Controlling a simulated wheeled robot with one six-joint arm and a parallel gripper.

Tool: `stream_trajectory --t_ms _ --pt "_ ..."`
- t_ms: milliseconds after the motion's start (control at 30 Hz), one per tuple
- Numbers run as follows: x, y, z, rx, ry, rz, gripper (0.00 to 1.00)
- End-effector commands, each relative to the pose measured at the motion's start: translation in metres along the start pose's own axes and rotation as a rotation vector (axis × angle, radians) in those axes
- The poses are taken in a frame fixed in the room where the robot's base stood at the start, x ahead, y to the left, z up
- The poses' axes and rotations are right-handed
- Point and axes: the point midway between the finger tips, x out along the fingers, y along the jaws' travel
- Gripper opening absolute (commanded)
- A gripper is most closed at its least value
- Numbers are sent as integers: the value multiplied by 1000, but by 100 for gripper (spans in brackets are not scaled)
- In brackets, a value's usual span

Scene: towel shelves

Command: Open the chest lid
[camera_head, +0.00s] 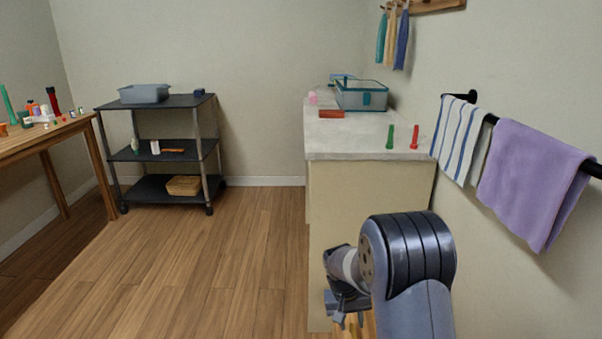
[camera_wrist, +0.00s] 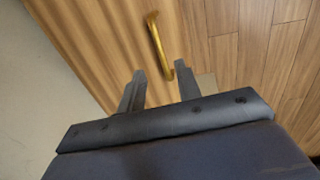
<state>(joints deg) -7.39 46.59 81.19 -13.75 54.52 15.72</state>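A wooden surface with a brass-coloured bar handle (camera_wrist: 159,45) shows in the wrist view; it looks like the chest lid (camera_wrist: 100,45), and no gap under it is visible. My gripper (camera_wrist: 161,82) is open, its two fingers apart with nothing seen between them. The handle's near end lies just beyond the fingertips; I cannot tell the height between them. In the head view my gripper (camera_head: 347,312) hangs low in front of the counter's end. A bit of light wood shows under it at the bottom edge; most of the chest is hidden by my arm or out of frame.
The counter (camera_head: 335,144) stands ahead with a teal-rimmed box (camera_head: 361,97) on it. A towel rail with a purple towel (camera_head: 535,180) is on the right wall. A dark cart (camera_head: 160,188) and a wooden table (camera_head: 45,138) stand left. The floor (camera_head: 215,270) between is clear.

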Motion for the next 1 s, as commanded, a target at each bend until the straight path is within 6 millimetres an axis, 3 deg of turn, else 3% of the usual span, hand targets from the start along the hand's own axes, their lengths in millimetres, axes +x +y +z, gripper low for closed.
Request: stream_trajectory --t_ms 400,500,1000 --pt "86 0 1 1 -3 -1 33" --pt "62 10 0 5 0 -44 33" --pt "23 39 0 3 -2 -221 33"
